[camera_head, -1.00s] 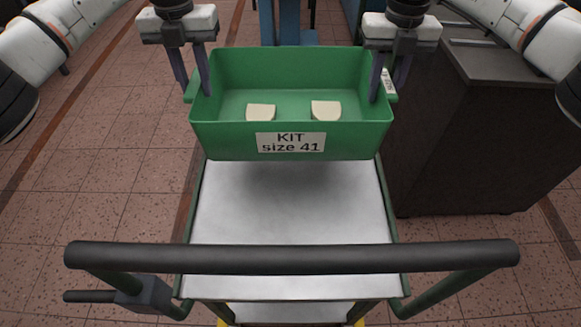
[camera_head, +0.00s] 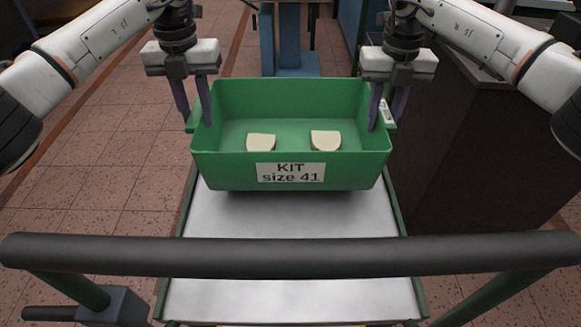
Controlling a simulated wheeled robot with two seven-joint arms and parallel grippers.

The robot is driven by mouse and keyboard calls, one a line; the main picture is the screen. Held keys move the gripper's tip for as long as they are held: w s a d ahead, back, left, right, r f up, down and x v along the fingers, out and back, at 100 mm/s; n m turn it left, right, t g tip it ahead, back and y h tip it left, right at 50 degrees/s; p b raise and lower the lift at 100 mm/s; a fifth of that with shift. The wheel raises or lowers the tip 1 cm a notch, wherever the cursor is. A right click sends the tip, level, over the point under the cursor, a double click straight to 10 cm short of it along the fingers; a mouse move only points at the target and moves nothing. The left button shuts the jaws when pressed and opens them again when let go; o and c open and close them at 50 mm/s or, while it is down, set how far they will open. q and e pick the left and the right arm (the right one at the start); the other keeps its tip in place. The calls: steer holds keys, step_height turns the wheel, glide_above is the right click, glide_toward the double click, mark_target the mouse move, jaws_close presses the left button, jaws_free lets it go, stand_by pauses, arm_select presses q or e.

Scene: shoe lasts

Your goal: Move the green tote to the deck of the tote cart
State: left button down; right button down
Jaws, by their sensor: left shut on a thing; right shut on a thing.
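The green tote (camera_head: 231,171) hangs level over the far part of the tote cart's grey deck (camera_head: 290,222). A dark shadow lies under it, and I cannot tell whether its bottom touches the deck. Its label reads "KIT size 41". Two cream shoe lasts, a left one (camera_head: 261,142) and a right one (camera_head: 325,140), stand inside it. My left gripper (camera_head: 194,115) is shut on the tote's left side rim. My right gripper (camera_head: 383,115) is shut on its right side rim. The underside of the tote is hidden.
The cart's dark push handle (camera_head: 290,256) crosses the view in front of the tote. A dark cabinet (camera_head: 470,150) stands close at the cart's right. A blue stand (camera_head: 290,55) is behind the tote. Tiled floor (camera_head: 95,170) is open on the left.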

arm_select(q)
steer(key=shift+f, duration=0.1)
arm_select(e)
steer(key=shift+f, duration=0.15)
